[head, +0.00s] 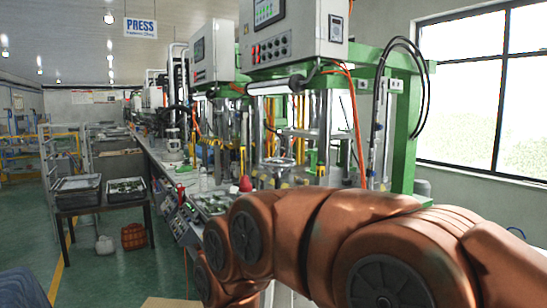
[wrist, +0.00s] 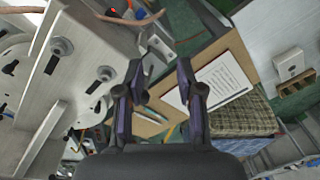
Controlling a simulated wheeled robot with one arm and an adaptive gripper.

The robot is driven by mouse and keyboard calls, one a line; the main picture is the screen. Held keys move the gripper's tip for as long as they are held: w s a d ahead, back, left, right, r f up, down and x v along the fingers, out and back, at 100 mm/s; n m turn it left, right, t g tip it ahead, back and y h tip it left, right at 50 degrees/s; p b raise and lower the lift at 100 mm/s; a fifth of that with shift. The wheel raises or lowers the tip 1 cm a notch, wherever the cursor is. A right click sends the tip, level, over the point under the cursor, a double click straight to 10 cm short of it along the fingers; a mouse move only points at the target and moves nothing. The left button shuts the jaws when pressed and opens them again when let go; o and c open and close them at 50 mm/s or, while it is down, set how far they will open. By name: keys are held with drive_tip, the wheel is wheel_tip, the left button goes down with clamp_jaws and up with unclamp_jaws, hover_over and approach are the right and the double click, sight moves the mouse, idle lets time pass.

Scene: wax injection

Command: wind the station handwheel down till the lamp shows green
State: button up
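A silver ring that looks like the handwheel (head: 278,162) lies level on the press station in the head view, beyond my arm. I cannot tell it for sure in the wrist view. A control box (head: 290,35) with buttons and a screen hangs above the station. I cannot make out which light is the station lamp; no green lit lamp stands out. My gripper (wrist: 160,78) is open and empty in the wrist view, fingers apart, pointing past a pale metal frame (wrist: 75,50). In the head view my gripper is not visible.
In the head view a green post (head: 405,130) stands at right, and trays (head: 76,183) rest on a table at left.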

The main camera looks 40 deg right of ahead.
drive_tip(key=w+d+r+n+t+y+p, duration=0.1)
drive_tip(key=w+d+r+t+p, duration=0.15)
drive_tip(key=w+r, duration=1.05)
wheel_tip(320, 180, up, 20)
drive_tip(key=m+t+h+p, duration=0.2)
drive_tip(key=m+t+p, duration=0.1)
drive_tip(key=t+p, duration=0.3)
hover_over(278, 161)
drive_tip(key=s, duration=0.4)
drive_tip(key=shift+s+d+f, duration=0.15)
drive_tip(key=shift+d, duration=0.2)
drive_tip(key=shift+p+x, duration=0.7)
drive_tip(key=shift+x, duration=3.05)
drive_tip(key=shift+a, duration=0.1)
